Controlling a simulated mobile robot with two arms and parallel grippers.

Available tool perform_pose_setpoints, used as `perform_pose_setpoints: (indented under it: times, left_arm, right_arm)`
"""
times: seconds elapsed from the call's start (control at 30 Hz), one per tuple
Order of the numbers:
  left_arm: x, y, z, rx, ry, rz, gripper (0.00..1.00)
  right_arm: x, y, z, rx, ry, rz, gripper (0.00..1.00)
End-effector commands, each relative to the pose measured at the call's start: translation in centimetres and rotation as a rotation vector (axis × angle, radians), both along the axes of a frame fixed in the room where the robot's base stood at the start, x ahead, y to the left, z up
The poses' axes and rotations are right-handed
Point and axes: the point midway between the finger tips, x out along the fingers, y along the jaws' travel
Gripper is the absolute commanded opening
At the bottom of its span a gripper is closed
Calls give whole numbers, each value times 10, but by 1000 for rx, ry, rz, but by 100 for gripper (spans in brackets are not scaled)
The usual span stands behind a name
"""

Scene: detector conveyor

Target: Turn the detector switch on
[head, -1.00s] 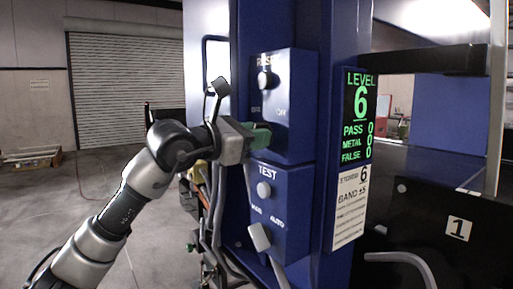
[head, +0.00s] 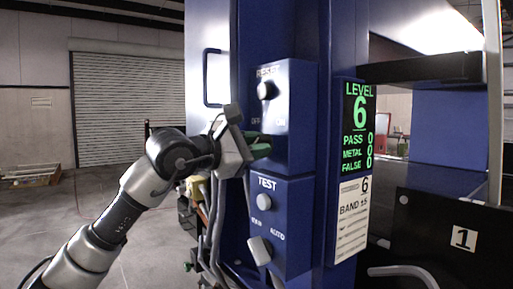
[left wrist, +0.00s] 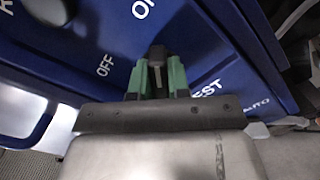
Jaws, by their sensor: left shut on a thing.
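The detector switch is a small dark knob (left wrist: 157,58) on the upper blue control box (head: 302,105), beside the OFF and ON lettering. My left gripper (left wrist: 157,78) has green fingers, one on each side of the knob, shut on it. In the head view my left gripper (head: 262,147) reaches the box from the left, and its fingers and wrist hide the knob. A pale line shows on the knob in the left wrist view, but I cannot tell for sure which label it points to. My right gripper is in neither view.
Above the switch is a round RESET knob (head: 265,90). Below is the TEST box (head: 293,222) with a round knob and a pale lever (head: 259,250). A green-lettered display (head: 357,128) reads LEVEL 6. Grey cables hang under my left gripper. Open floor lies to the left.

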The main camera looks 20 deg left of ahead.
Motion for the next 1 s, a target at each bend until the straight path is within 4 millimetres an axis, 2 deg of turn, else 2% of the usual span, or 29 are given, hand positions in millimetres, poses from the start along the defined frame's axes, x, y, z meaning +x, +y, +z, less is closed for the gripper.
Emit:
perform_pose_setpoints:
  times: [0.27,0.3,0.47,0.77,0.87,1.0]
  left_arm:
    - [0,-1,-2,6,0,-1,0]
    - [0,-1,-2,6,0,-1,20]
    - [0,0,-1,5,0,0,43]
    - [-2,2,-1,2,-2,0,43]
    - [-9,9,-2,2,-2,2,43]
    - [-30,25,-4,4,-4,4,43]
  right_arm:
    - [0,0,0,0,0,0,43]
    - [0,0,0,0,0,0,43]
    - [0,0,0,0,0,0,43]
    - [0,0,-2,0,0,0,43]
    - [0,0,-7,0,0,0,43]
    - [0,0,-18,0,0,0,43]
